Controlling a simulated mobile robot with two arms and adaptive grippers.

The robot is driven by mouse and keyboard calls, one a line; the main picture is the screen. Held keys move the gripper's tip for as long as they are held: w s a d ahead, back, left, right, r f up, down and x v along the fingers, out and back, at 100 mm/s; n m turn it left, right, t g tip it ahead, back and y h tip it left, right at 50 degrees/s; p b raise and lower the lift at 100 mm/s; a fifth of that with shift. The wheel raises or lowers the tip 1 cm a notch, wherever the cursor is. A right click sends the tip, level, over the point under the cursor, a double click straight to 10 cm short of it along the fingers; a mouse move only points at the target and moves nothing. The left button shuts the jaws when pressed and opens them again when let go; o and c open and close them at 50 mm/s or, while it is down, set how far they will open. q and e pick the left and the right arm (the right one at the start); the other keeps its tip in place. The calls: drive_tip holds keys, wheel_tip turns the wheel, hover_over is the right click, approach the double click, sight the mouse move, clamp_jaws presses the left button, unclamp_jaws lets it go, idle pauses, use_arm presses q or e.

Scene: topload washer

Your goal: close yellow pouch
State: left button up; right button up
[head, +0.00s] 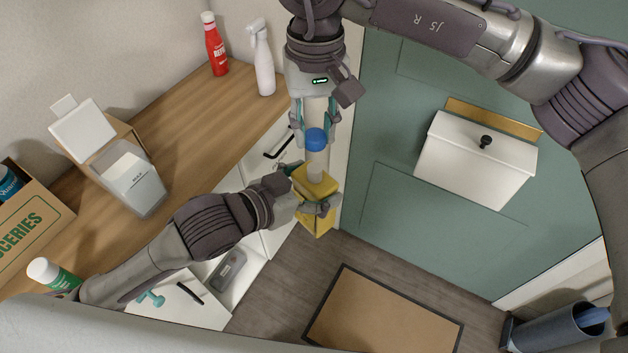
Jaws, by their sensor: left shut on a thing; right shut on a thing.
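The yellow pouch (318,221) is in the middle of the head view, above the floor beside the open drawers. A pale round neck (316,166) rises from its top, and a blue cap (316,138) is at the upper end of this neck. I cannot tell whether the cap is seated on it or just in front of it. My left gripper (309,190) is shut on the yellow pouch, with fingers on both sides. My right gripper (315,126) points down from above and is shut on the blue cap between its fingertips.
A wooden counter (185,135) at left carries a red bottle (215,45), a white spray bottle (262,62), a dispenser box (133,180) and a groceries box (35,215). Open drawers (180,300) lie below. A white lidded box (475,160) is on the green wall. A mat (385,315) lies on the floor.

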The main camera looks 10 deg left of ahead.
sight(314, 167)
drive_tip(key=shift+f, duration=2)
drive_tip(key=shift+s, duration=0.1)
drive_tip(key=shift+f, duration=0.9)
drive_tip(key=shift+f, duration=0.5)
